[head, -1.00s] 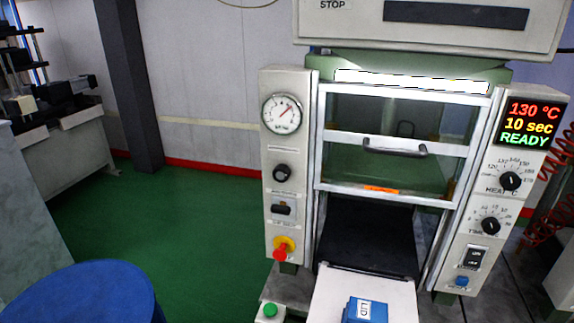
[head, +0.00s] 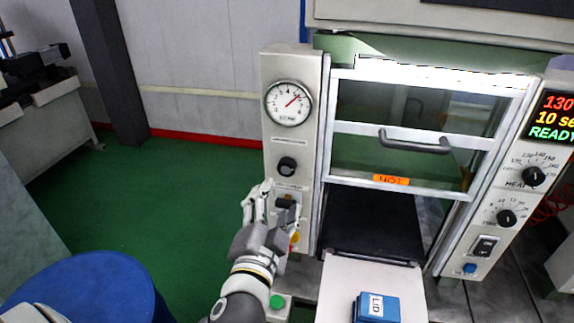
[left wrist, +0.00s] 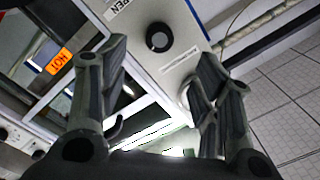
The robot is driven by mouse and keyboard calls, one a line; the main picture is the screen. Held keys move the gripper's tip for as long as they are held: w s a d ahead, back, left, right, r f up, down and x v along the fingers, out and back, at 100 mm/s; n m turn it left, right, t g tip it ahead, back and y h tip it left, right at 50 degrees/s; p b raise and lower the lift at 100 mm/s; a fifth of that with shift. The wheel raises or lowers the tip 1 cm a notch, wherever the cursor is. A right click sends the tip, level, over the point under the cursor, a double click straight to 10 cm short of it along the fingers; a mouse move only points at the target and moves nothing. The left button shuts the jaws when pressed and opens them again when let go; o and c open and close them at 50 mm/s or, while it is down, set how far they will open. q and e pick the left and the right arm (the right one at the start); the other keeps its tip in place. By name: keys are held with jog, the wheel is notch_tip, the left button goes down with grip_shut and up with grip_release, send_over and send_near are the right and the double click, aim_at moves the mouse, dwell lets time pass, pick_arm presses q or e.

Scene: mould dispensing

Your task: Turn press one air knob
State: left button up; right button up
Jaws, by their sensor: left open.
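The press's left panel carries a black round knob (head: 287,166) below a white pressure gauge (head: 289,103). The same knob shows in the left wrist view (left wrist: 159,37), between my two fingers in the picture. My left gripper (head: 278,198) is open and empty, just below the knob and in front of the panel; it does not seem to touch the knob. It also shows in the left wrist view (left wrist: 162,68). The gripper partly hides the switch (head: 286,202) and most of the yellow and red stop button (head: 295,238). My right gripper is not in view.
The press window (head: 420,142) with its grey handle and orange HOT label stands to the right. A blue LID block (head: 376,307) sits on the white shelf (head: 345,277). A green button (head: 277,301) is low near my arm. A blue drum (head: 95,290) stands at the lower left.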

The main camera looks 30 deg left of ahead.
aim_at(286, 171)
pick_arm(q)
jog(key=b+x, duration=0.1)
jog(key=x, duration=0.8)
jog(key=shift+w+r, duration=0.15)
jog(key=shift+w, duration=0.05)
jog(key=shift+w+a, duration=0.15)
jog(key=shift+w, duration=0.4)
jog(key=shift+c, duration=0.2)
jog(key=c, duration=1)
